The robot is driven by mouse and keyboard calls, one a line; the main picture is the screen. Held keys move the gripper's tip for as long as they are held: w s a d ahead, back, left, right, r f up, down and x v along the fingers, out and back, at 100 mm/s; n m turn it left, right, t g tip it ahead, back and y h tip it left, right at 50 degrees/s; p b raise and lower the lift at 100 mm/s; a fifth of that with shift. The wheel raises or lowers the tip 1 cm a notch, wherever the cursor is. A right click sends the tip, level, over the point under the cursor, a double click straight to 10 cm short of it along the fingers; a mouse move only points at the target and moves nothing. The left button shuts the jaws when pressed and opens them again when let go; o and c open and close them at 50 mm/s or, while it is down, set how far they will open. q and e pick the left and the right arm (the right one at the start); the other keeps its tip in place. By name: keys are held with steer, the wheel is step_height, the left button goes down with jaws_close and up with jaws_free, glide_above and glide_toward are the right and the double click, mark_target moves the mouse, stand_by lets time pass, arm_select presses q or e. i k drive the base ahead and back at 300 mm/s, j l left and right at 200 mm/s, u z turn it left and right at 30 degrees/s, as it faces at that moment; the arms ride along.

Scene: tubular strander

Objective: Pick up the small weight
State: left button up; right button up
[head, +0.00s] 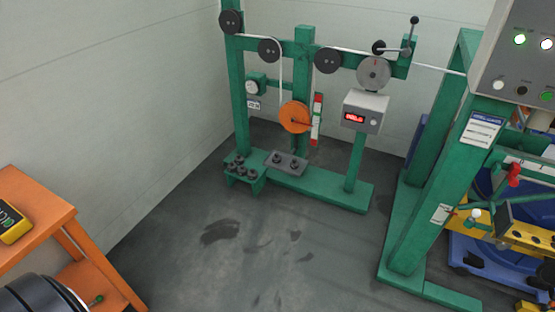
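Several small dark weights (240,169) stand close together on a low green stand (244,181) at the foot of the green frame, in the middle of the head view. More dark pieces that look like weights (277,158) sit on a grey block or plate (288,166) just to the right. At this distance I cannot tell which weight is the smallest. Neither of my grippers is in view, and nothing is seen touching the weights.
The green frame (303,80) carries dark pulleys, an orange wheel (295,117) and a display box (365,111). An orange cart (35,205) stands left. A green machine post (440,185) and control panel (520,60) stand right. The floor between (270,250) is clear but stained.

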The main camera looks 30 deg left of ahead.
mark_target(276, 158)
steer(key=u, duration=0.3)
steer(key=i+u, duration=0.35)
steer(key=i+l+u, duration=0.15)
steer(key=i+u, duration=0.25)
steer(key=i, duration=0.15)
